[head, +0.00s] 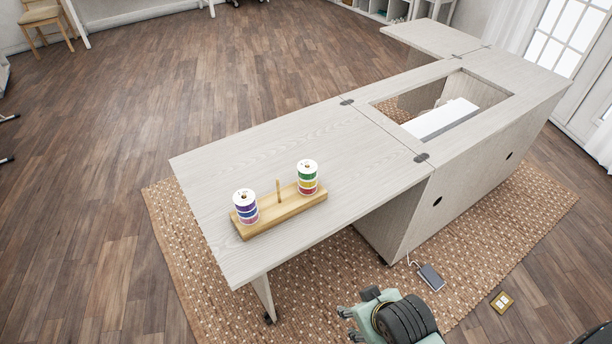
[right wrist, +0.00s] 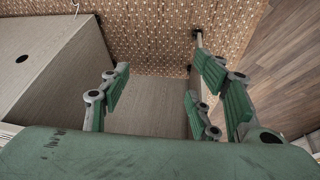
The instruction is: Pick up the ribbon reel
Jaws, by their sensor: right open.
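Ribbon reels are stacked on a wooden peg stand (head: 266,217) on the near left part of the cabinet top. The left stack (head: 245,208) has purple, blue and red bands; the right stack (head: 307,178) has green, yellow and red bands. The middle peg (head: 278,190) is bare. My right gripper (head: 351,324) is at the bottom of the head view, to the right of the reels and apart from them. In the right wrist view its green fingers (right wrist: 160,98) are spread and empty. No reel shows in that view. My left gripper is not in view.
The pale wooden cabinet top (head: 345,140) has an open well with a white sewing machine (head: 441,119) partly hidden inside. A foot pedal (head: 431,277) lies on the woven rug (head: 480,245). The tabletop around the stand is clear.

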